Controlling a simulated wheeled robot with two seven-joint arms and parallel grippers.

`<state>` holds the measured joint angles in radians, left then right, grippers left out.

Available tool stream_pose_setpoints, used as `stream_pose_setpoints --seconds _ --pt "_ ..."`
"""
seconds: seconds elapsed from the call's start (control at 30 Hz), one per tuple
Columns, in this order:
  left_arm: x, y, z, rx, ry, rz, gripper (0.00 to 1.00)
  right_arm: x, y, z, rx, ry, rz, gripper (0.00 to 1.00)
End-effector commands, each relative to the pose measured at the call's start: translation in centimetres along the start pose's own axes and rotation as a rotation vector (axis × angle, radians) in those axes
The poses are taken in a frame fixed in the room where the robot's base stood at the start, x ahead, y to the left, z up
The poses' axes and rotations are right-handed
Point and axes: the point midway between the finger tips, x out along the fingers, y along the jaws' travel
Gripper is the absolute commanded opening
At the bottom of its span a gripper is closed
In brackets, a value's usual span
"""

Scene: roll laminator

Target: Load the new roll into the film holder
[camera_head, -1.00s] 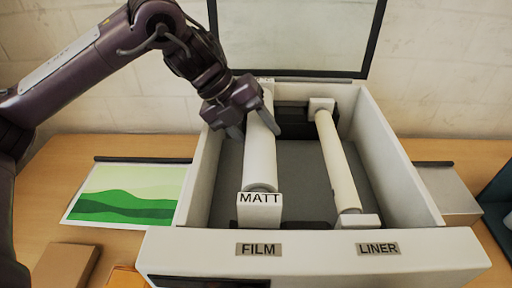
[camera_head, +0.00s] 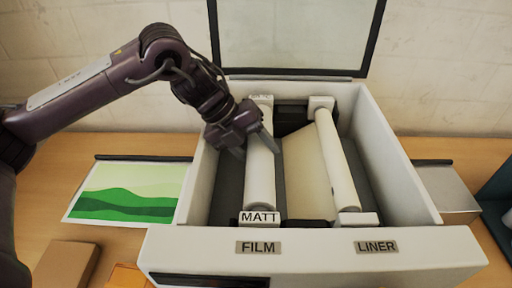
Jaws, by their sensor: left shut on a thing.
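The white film roll (camera_head: 261,185) with end blocks, the front one marked MATT (camera_head: 259,218), lies lengthwise inside the laminator (camera_head: 315,257), behind the FILM label (camera_head: 258,248). My left gripper (camera_head: 254,146) is shut on the film roll from above, near its far half. The gripper hides part of the roll. A cream liner roll (camera_head: 337,165) lies parallel on the right, behind the LINER label (camera_head: 377,247). A cream sheet (camera_head: 303,175) shows between the two rolls. Whether the film roll's ends are fully seated I cannot tell. My right gripper is not in view.
The laminator's clear lid (camera_head: 295,35) stands open at the back. A green landscape print (camera_head: 128,192) lies on the wooden table (camera_head: 40,205) to the left. A brown box (camera_head: 66,267) is at the front left. A grey box (camera_head: 447,190) sits on the right.

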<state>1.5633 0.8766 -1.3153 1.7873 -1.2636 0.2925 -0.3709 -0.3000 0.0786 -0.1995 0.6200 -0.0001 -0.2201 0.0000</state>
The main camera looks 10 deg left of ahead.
Motion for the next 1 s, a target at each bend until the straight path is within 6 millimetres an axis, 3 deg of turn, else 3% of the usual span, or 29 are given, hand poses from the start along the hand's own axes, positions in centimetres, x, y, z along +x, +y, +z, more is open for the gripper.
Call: stream_pose_setpoints --seconds 0.03,0.07,0.2,0.47,0.63,0.67,0.93,1.0 --pt "0.1 0.1 0.1 0.001 -0.002 -0.002 0.04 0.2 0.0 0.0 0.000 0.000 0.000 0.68" --pt "0.3 0.2 0.0 -0.001 0.001 0.002 0.53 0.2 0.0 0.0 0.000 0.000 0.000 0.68" --pt "0.2 0.2 0.0 -0.001 0.001 0.003 0.72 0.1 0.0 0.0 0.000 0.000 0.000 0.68" --pt "0.2 0.2 0.0 -0.002 0.001 0.003 0.74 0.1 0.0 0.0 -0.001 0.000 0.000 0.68" --pt "-1.0 -0.6 0.1 0.000 -0.002 0.002 0.74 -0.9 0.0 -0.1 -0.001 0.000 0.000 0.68" --pt "-1.1 -0.3 0.1 -0.001 -0.003 0.001 0.74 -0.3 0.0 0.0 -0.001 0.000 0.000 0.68" --pt "-6.8 -0.2 0.1 -0.002 -0.005 -0.001 0.74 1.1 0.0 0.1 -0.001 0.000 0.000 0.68" --pt "-8.7 -0.4 0.1 0.000 -0.006 0.002 0.74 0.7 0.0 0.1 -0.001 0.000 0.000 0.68"
